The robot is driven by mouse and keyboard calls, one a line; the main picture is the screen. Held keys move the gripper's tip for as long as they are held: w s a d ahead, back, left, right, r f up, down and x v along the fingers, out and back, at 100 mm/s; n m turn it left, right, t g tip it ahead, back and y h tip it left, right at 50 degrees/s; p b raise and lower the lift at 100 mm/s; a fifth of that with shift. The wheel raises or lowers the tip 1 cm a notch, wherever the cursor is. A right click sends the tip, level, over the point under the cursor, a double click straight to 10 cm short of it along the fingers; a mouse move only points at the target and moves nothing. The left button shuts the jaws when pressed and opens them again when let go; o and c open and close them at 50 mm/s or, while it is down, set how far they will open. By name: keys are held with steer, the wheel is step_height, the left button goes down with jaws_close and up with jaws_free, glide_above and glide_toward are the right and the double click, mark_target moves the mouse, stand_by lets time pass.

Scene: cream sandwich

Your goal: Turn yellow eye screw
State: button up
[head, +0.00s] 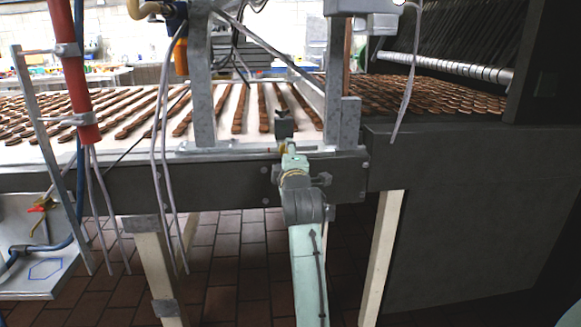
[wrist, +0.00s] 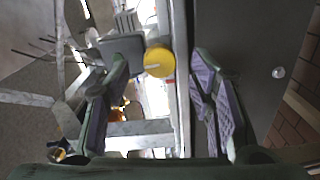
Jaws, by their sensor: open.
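The yellow eye screw (wrist: 159,61) shows in the wrist view as a round yellow disc with a pale slot line, beside a metal rail. My gripper (wrist: 162,72) is open, with one purple-padded finger to the left of the disc and one to the right. The disc appears between the fingertips, with visible gaps on both sides; I cannot tell its depth from them. In the head view my gripper (head: 292,152) is at the dark side beam of the conveyor, and only a small yellow patch of the screw (head: 283,147) shows beside it.
The conveyor belt (head: 235,101) carries rows of brown biscuits behind the beam. A metal frame (head: 204,90) stands over it. A red pipe (head: 72,60) and hanging cables are at left. A large dark panel (head: 470,200) fills the right. The tiled floor below is partly clear.

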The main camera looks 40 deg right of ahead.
steer(key=v, duration=0.8)
steer(key=shift+s+a, duration=0.15)
steer(key=shift+s, duration=0.2)
